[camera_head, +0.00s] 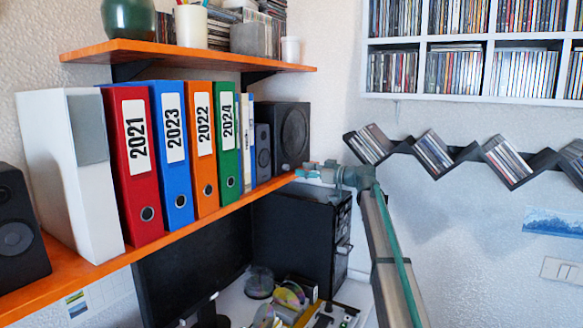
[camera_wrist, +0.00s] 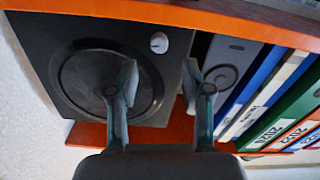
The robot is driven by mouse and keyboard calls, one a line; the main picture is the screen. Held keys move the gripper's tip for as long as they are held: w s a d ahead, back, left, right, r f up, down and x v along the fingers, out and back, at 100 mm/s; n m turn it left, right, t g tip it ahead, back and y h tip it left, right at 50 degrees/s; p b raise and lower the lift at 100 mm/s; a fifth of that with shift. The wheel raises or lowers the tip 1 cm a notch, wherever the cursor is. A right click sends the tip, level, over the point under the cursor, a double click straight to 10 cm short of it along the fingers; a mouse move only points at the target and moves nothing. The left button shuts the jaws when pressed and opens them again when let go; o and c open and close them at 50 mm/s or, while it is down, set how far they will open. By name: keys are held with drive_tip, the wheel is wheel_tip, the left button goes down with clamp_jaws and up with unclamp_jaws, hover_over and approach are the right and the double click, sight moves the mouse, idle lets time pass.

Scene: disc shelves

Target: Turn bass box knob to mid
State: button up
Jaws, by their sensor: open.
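The bass box (camera_head: 282,140) is the large black speaker with a round cone at the right end of the orange shelf. In the wrist view the box (camera_wrist: 62,30) fills the left half. Its small pale round knob (camera_wrist: 159,43) shows there above and right of the cone; its setting is too small to read. My gripper (camera_head: 303,172) is in front of the box's lower part in the head view. In the wrist view my gripper (camera_wrist: 160,82) is open and empty, its fingertips on either side of the knob's line and below it. I cannot tell any contact.
A smaller grey speaker (camera_head: 263,150) stands left of the bass box, then several binders, including a green one (camera_head: 226,130). The orange shelf edge (camera_head: 215,218) runs beneath them. A black computer case (camera_head: 295,235) stands below. The wall to the right has disc racks.

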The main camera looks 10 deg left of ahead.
sight(288, 167)
drive_tip(key=p+x, duration=0.1)
drive_tip(key=x, duration=0.5)
drive_tip(key=shift+w, duration=0.1)
clamp_jaws()
